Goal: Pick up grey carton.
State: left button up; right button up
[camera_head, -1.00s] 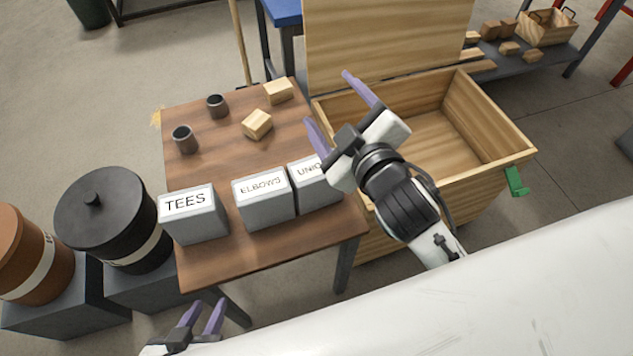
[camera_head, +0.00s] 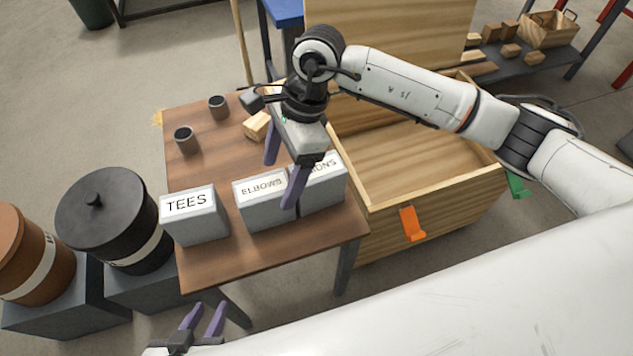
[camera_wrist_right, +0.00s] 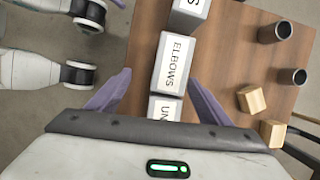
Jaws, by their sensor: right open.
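Three grey cartons with white labels stand in a row on the brown table: the TEES carton (camera_head: 193,222), the ELBOWS carton (camera_head: 262,208) and a carton whose label is partly hidden, ending in "ONS" (camera_head: 328,182). My right gripper (camera_head: 281,180) is open and empty above the ELBOWS and "ONS" cartons, its fingers pointing down. In the right wrist view, the ELBOWS carton (camera_wrist_right: 174,62) and the carton lettered "UN" (camera_wrist_right: 165,110) lie between the spread fingers (camera_wrist_right: 160,78). Contact cannot be told. My left gripper (camera_head: 207,308) is open and empty, low in front of the table.
Two dark cups (camera_head: 184,138) and small wooden blocks (camera_head: 257,125) are on the table (camera_head: 215,265). An open wooden crate (camera_head: 420,170) with an orange latch (camera_head: 411,223) stands to the right. Black (camera_head: 110,215) and brown drums stand left. The table's front strip is clear.

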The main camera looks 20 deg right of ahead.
aim_at(321, 167)
jog(key=w+d+h, duration=0.1)
jog(key=d, duration=0.1)
jog(key=d+h, duration=0.1)
jog(key=d, duration=0.2)
jog(key=w+d+h, duration=0.1)
jog(key=d, duration=0.2)
jog(key=shift+w+d+h, duration=0.15)
jog(key=shift+w+h, duration=0.15)
jog(key=shift+w, duration=0.05)
jog(key=shift+d+f, duration=0.1)
jog(key=shift+f, duration=0.2)
jog(key=f, duration=0.9)
jog(key=shift+a+f, duration=0.1)
jog(key=shift+a, duration=0.25)
jog(key=c, duration=1.5)
jog(key=shift+o, duration=0.2)
